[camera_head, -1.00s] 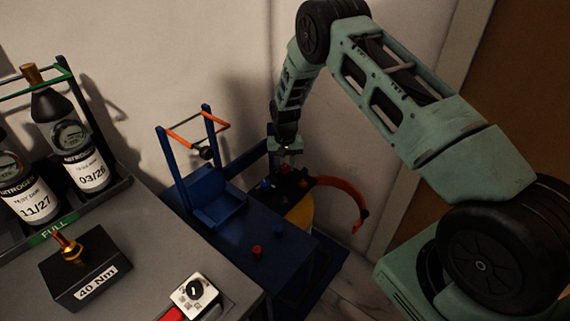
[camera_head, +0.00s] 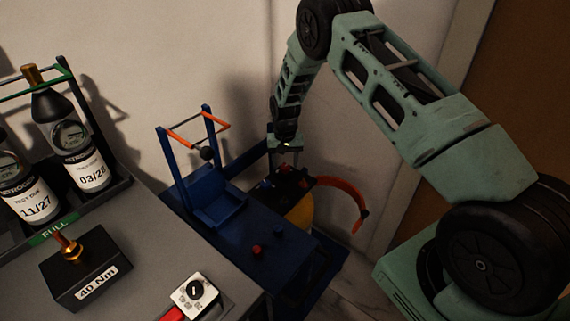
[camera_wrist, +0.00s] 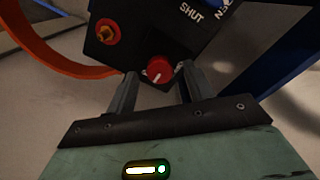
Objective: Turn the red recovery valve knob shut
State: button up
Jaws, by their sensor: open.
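The red valve knob (camera_wrist: 158,70) shows in the wrist view, on the dark manifold box (camera_wrist: 135,40). It has a pale pointer line on its face. My gripper (camera_wrist: 156,82) is open, with one finger on each side of the knob, close to it; I cannot tell whether either finger touches it. A blue knob (camera_wrist: 212,10) sits higher on the box, beside white "SHUT" lettering. In the head view my gripper (camera_head: 288,152) is over the box (camera_head: 287,188), and the red knob is hard to make out there.
A brass fitting (camera_wrist: 107,32) on a red base and an orange hose (camera_head: 345,195) are beside the knob. A blue cart (camera_head: 225,235) stands left of the box. The grey bench (camera_head: 150,255) holds bottles (camera_head: 70,140) and a 40 Nm block (camera_head: 85,270).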

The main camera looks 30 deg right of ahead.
aim_at(285, 166)
notch_tip(285, 166, up, 16)
jog(key=p, duration=0.1)
jog(key=shift+r, duration=0.1)
dwell(0.5)
